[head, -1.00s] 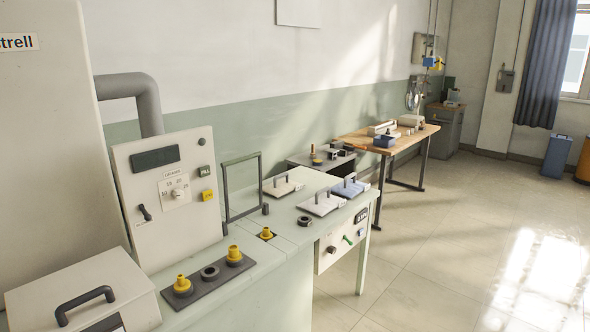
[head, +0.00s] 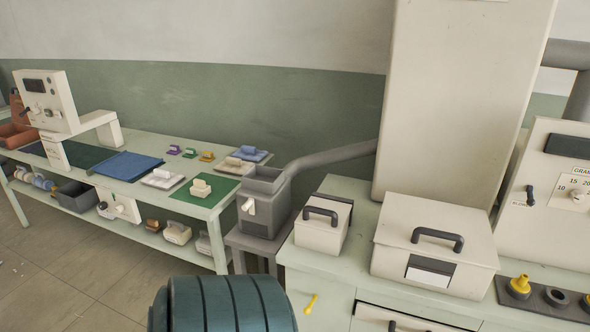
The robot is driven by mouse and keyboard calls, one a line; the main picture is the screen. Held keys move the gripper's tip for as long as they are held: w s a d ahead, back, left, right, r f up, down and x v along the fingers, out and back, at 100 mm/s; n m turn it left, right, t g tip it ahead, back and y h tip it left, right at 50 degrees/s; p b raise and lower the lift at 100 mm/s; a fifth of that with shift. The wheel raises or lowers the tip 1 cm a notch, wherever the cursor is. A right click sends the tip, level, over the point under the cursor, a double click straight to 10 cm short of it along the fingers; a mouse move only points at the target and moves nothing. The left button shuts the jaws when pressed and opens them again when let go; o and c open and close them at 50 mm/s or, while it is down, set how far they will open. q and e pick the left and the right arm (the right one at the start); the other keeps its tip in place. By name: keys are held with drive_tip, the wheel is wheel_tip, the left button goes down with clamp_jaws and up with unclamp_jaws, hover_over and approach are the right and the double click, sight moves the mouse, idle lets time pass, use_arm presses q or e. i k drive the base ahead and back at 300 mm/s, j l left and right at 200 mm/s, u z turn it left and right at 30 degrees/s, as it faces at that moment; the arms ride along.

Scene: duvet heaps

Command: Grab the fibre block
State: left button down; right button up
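I cannot tell which thing, if any, is the fibre block. A small white block (head: 201,188) sits on a green mat (head: 205,201) on the long pale bench at the left. Near it lie a white pad with a handle (head: 163,178) and, further back, a blue pad with a pale top (head: 247,152). Small purple (head: 174,150), green (head: 190,153) and yellow (head: 207,157) pieces stand along the back of the bench. Neither of my grippers is in view.
A grey hopper (head: 264,202) with a pipe stands between the bench (head: 150,148) and a counter at the right. Two lidded boxes (head: 322,225) (head: 436,240) stand on the counter. Floor shows free at lower left.

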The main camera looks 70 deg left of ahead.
sight(200, 188)
drive_tip(key=u, duration=2.9)
